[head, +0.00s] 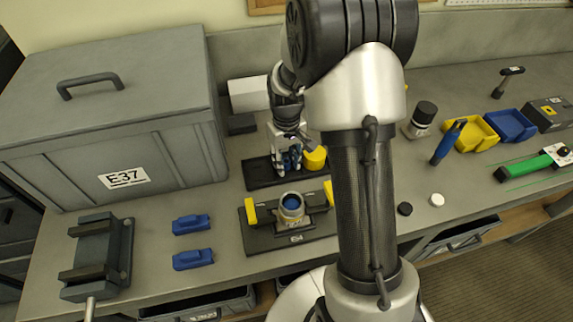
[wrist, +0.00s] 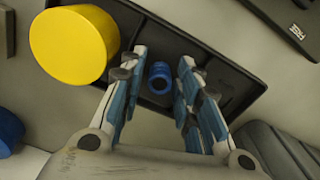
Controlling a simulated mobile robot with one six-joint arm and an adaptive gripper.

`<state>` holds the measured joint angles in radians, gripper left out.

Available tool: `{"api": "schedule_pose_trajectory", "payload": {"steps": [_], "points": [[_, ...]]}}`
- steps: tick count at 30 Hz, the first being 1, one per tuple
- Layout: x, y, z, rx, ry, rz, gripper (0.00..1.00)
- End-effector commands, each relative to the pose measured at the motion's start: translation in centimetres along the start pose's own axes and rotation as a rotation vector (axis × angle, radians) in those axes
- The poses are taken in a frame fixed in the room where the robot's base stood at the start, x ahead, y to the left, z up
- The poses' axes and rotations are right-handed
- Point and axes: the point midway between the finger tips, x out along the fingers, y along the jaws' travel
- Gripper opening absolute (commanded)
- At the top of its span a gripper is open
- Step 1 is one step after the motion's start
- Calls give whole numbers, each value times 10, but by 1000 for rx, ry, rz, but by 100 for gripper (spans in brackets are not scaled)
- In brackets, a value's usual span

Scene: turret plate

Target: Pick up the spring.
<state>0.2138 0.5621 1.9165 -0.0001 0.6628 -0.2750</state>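The spring (wrist: 159,78) looks like a small blue ribbed cylinder in the wrist view. It sits on the dark parts tray (wrist: 185,47), which also shows in the head view (head: 258,176). My gripper (wrist: 162,65) is open, with one finger on each side of the spring and a visible gap to both. I cannot tell how far above the tray the fingertips are. In the head view my gripper (head: 290,165) is over the tray, and the spring is hidden or too small to make out. A yellow cylinder (wrist: 73,45) stands beside the left finger.
A fixture (head: 257,238) with yellow clamps (head: 252,211) holds a round metal part (head: 291,206) in front of the tray. A large grey case (head: 165,165) stands to the left. Blue blocks (head: 192,224) lie front left. Yellow (head: 477,134) and blue bins (head: 511,126) stand at right.

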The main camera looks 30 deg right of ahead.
Motion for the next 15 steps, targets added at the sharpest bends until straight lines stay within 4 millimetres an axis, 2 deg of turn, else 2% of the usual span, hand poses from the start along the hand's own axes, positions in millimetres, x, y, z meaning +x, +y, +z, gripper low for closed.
{"api": "schedule_pose_trajectory", "payload": {"steps": [2,13,15], "points": [[0,0,0,0,0,0,28],[-1,0,0,0,0,0,3],[-1,0,0,0,0,0,2]]}}
